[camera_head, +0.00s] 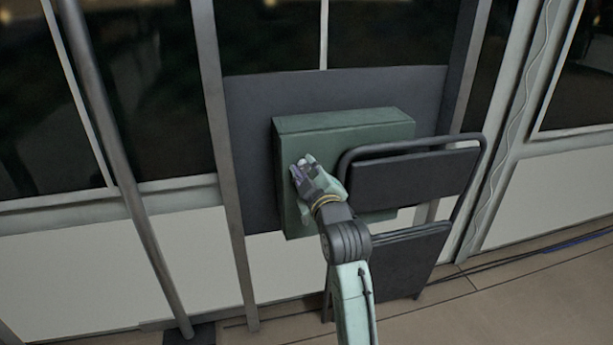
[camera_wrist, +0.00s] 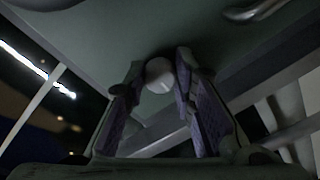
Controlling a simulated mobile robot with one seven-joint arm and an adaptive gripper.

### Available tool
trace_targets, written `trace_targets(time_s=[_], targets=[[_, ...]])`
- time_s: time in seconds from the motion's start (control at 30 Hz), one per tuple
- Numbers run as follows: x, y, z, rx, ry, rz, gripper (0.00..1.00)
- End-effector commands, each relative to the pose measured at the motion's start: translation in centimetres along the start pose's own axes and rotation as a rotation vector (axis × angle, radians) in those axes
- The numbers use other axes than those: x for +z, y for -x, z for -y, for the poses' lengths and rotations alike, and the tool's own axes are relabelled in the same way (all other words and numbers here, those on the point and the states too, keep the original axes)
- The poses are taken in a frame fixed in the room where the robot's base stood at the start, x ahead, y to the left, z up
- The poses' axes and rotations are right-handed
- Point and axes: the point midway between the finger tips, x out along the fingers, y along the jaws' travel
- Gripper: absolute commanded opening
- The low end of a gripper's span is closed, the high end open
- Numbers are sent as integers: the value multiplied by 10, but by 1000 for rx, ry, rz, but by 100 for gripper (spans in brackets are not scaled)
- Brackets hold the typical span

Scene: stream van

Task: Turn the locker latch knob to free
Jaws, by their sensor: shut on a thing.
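The green locker (camera_head: 345,125) is a box on a dark panel, and its front faces me. My gripper (camera_head: 301,168) is at the left part of the locker's front. In the wrist view a pale round knob (camera_wrist: 160,75) sits on the green locker face (camera_wrist: 125,45). The two purple-padded fingers of my gripper (camera_wrist: 160,88) are on either side of the knob and shut on it. In the head view the gripper hides the knob. I cannot tell which way the knob is turned.
A dark folding chair (camera_head: 415,178) stands close in front of the locker's right side, beside my arm. A slanted grey pole (camera_head: 125,180) stands at the left. Cables (camera_head: 540,250) run along the floor at the right. A metal handle (camera_wrist: 255,10) shows at the wrist view's top right.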

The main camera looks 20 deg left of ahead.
Motion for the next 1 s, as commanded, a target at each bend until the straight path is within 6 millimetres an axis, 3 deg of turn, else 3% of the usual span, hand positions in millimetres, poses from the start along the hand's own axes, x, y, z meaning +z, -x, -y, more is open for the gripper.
trace_targets(time_s=[0.57, 0.6, 0.9, 1.0], targets=[[0, 0, 0, -1, 37, 1, 0], [0, 0, 0, -1, 37, 1, 24], [0, 0, 0, 0, 37, 1, 44], [0, 0, 0, 0, 37, 0, 44]])
